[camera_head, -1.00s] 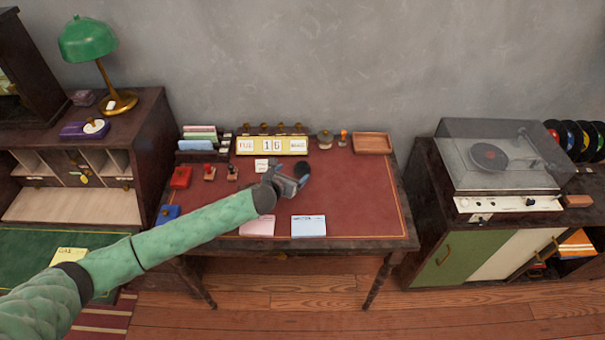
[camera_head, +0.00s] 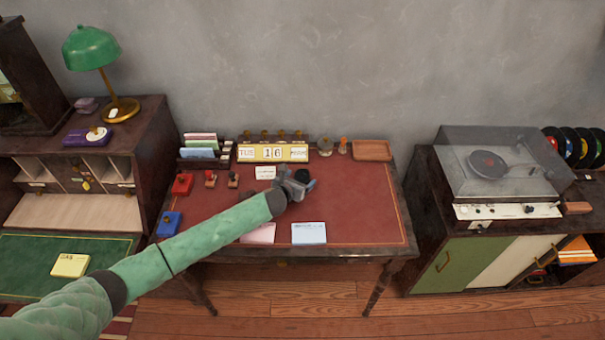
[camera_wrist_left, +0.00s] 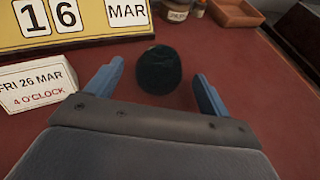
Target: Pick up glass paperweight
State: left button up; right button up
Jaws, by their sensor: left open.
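A dark, rounded object, which looks like the glass paperweight (camera_wrist_left: 159,69), stands on the red desk top (camera_head: 365,205). In the left wrist view it is between and slightly beyond the fingertips, with gaps on both sides. In the head view the paperweight (camera_head: 303,174) shows as a small dark shape partly hidden behind my left gripper (camera_head: 301,182). My left gripper is open and empty, low over the desk. My right gripper is in neither view.
A yellow calendar (camera_head: 272,153) and a white note card (camera_head: 265,172) stand behind and left of the gripper. A wooden tray (camera_head: 372,150) and small jar (camera_head: 325,146) are at the back right. Several stamps stand at left. The desk's right side is clear.

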pick_arm(q)
jog(key=shift+x, duration=0.9)
jog(key=shift+c, duration=0.4)
jog(key=c, duration=1.1)
jog(key=shift+r, duration=0.1)
jog(key=shift+c, duration=0.4)
jog(key=shift+r, duration=0.1)
